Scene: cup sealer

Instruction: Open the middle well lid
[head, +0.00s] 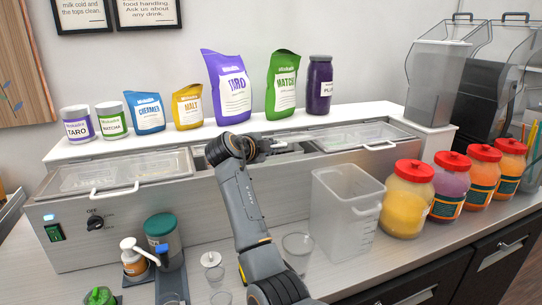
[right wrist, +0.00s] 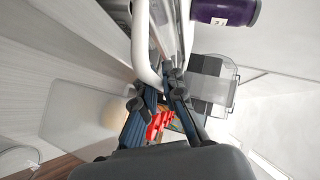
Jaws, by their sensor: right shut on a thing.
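The steel well counter (head: 160,215) has a row of clear lids along its top. The middle well lid (head: 290,137) lies mostly hidden behind my right arm, and I cannot tell how far it is raised. My right gripper (head: 263,150) is at the middle well. In the right wrist view, my right gripper (right wrist: 158,88) is shut on the white lid handle (right wrist: 147,72), which curves between its fingers. The left well lid (head: 120,172) and the right well lid (head: 360,136) appear closed, each with a white handle at its front. My left gripper is out of view.
Bags and jars, including the purple taro bag (head: 228,88) and a dark jar (head: 319,85), stand on the ledge behind the wells. A clear square container (head: 340,215) and red-lidded jars (head: 406,200) stand in front on the right. Cups and a pump bottle (head: 134,262) stand in front.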

